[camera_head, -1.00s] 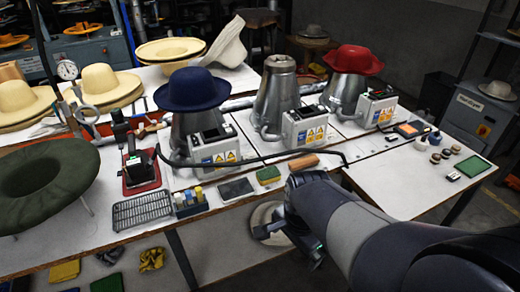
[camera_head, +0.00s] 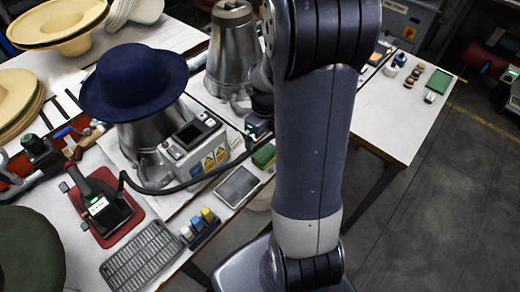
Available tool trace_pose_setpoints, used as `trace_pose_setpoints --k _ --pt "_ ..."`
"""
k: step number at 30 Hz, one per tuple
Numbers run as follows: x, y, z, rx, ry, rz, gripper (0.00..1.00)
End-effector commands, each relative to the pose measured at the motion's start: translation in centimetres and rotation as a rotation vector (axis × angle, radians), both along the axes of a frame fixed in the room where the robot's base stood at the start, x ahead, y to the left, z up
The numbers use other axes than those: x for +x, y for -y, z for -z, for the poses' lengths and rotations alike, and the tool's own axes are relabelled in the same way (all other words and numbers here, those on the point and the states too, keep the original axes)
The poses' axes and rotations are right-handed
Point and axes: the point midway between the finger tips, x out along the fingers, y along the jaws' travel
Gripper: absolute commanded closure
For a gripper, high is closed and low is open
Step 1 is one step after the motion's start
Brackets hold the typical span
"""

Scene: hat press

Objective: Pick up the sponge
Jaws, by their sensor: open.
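The sponge (camera_head: 264,156), green on top with a yellowish side, lies on the white bench top near its front edge, left of my upright arm. My gripper (camera_head: 257,127) shows only partly, small and dark, just above and behind the sponge in the picture, left of the arm. It is open and I see nothing held in it. The fingertips are hard to make out, and I cannot tell whether they touch the sponge. My own arm hides the bench to the right of the sponge.
A control box (camera_head: 196,148) and a blue hat (camera_head: 134,82) on a metal cone stand behind. A black cable runs close by.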

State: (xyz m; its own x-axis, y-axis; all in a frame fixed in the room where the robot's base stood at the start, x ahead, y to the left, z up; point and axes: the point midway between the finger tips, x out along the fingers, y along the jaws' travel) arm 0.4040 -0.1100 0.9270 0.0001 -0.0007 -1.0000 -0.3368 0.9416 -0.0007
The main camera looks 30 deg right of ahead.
Motion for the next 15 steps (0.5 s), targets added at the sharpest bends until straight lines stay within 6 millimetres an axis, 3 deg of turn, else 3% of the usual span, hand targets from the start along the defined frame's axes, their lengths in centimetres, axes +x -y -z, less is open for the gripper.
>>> trace_pose_setpoints --k 6,15 --pt "-0.1 0.0 3.3 0.001 -0.005 -0.003 0.0" --pt "0.0 0.2 5.1 0.001 -0.004 -0.004 0.0"
